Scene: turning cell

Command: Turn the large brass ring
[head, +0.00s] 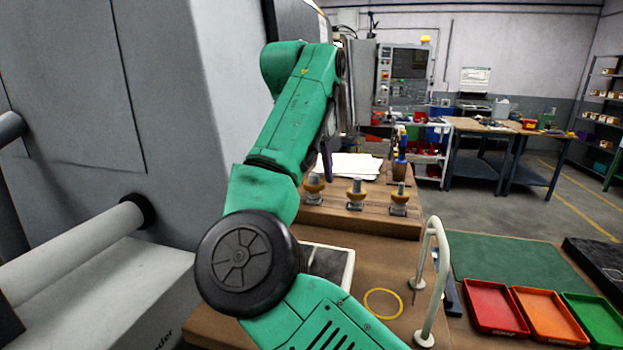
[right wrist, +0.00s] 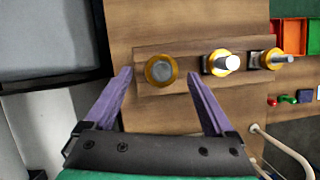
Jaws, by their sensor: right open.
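Three posts with brass rings stand in a row on a wooden block: left ring (head: 313,187), middle ring (head: 356,194) and right ring (head: 399,198). They also show in the right wrist view as left (right wrist: 161,70), middle (right wrist: 220,63) and right (right wrist: 270,60). I cannot tell by size which is the large one. My right gripper (right wrist: 158,74) is open and empty, its purple fingers either side of the left ring in the picture. No contact shows. In the head view my arm hides most of that gripper (head: 327,163). My left gripper is not in view.
A thin yellow ring (head: 382,303) lies flat on the bench near a pale bent rail (head: 437,270). Red (head: 492,307), orange (head: 550,315) and green (head: 597,320) trays are at the right. A grey machine wall (head: 150,110) bounds the left. The green mat (head: 505,262) looks clear.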

